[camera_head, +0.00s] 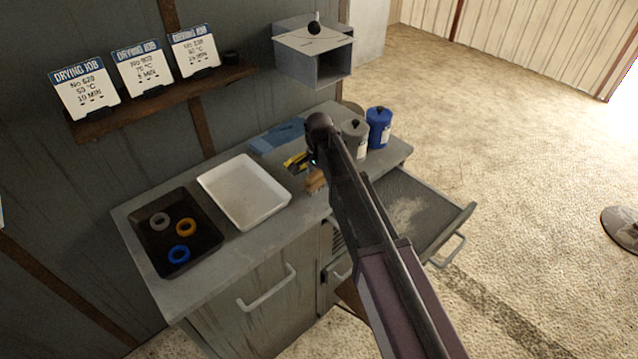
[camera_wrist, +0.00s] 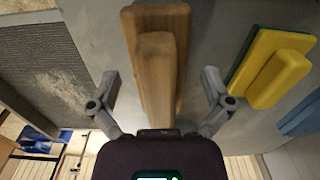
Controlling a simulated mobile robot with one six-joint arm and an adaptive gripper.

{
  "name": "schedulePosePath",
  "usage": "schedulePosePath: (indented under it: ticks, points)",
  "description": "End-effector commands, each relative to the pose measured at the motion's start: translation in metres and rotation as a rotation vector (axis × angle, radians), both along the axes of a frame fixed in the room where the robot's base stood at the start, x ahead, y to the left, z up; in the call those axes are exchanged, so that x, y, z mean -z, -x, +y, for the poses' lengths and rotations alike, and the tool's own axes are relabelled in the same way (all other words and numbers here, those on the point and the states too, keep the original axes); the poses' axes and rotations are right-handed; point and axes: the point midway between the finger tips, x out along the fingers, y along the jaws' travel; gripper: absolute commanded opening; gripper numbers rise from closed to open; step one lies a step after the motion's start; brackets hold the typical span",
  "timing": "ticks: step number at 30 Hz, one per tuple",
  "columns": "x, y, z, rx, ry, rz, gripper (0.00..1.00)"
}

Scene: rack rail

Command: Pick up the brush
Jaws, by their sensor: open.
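The wooden brush (camera_head: 316,181) lies on the grey counter near its front edge, partly covered by my arm in the head view. In the wrist view the brush (camera_wrist: 157,50) runs lengthwise between the two fingers, its lighter raised grip facing the camera. My gripper (camera_wrist: 158,82) is open, with one finger on each side of the brush and a visible gap on both sides. I cannot tell the remaining height between them. The brush's bristles are not visible. In the head view my fingers are hidden behind my arm.
A yellow-and-green block (camera_wrist: 270,68) lies right of the brush in the wrist view. An open drawer (camera_head: 425,205) juts out.

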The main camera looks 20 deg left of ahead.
Motion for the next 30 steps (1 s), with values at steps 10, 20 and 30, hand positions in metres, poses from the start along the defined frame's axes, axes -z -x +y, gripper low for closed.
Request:
schedulePosePath:
  ticks: [10, 20, 30]
  points:
    - [0.0005, 0.0, 0.0, 0.0, 0.0, 0.0, 1.0]
    - [0.0006, 0.0, 0.0, 0.0, 0.0, 0.0, 0.79]
    - [0.0006, 0.0, 0.0, 0.0, 0.0, 0.0, 0.1]
